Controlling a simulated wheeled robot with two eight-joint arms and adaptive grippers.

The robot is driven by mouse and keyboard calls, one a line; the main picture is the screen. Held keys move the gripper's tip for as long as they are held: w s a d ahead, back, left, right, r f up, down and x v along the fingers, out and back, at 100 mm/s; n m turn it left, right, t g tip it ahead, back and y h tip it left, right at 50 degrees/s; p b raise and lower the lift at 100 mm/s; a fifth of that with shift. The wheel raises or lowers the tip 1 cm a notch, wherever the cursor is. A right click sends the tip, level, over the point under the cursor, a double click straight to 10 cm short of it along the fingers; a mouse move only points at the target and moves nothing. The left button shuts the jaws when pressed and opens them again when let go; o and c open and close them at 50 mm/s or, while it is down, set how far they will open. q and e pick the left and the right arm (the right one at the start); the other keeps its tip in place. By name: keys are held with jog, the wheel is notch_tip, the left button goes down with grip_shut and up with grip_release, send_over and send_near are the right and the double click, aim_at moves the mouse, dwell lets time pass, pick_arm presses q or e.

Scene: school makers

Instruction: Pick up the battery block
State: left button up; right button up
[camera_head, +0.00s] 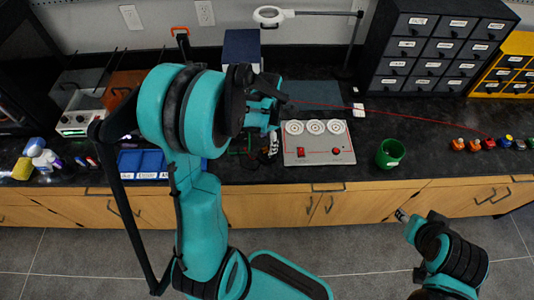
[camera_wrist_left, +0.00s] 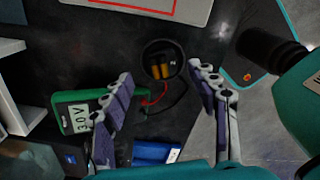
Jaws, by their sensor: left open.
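In the left wrist view a dark, round-looking holder with orange-yellow cells (camera_wrist_left: 161,71), likely the battery block, lies on the black counter. Red and black wires run beside it. My left gripper (camera_wrist_left: 158,76) is open, with one finger to each side of the holder and nothing held; whether they touch it I cannot tell. In the head view the left gripper (camera_head: 266,108) is over the counter, left of the grey panel, and it and its arm hide most of that spot. My right gripper (camera_head: 402,215) is low in front of the cabinets, its jaws too small to read.
A green multimeter (camera_wrist_left: 75,117) lies close to the left finger. Blue bins (camera_head: 150,160) are to the left, and the grey panel with three dials (camera_head: 318,158) to the right. A green cup (camera_head: 390,153) stands farther right. Drawer units and a lamp are at the back.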

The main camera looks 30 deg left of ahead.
aim_at(267, 150)
pick_arm(q)
jog(key=f, duration=0.1)
jog(key=f+b, duration=0.1)
jog(key=f, duration=0.1)
jog(key=f+b, duration=0.1)
jog(key=shift+s+f, duration=0.25)
jog(key=shift+s, duration=0.05)
jog(key=shift+r, duration=0.1)
grip_shut()
jog(key=shift+r, duration=0.15)
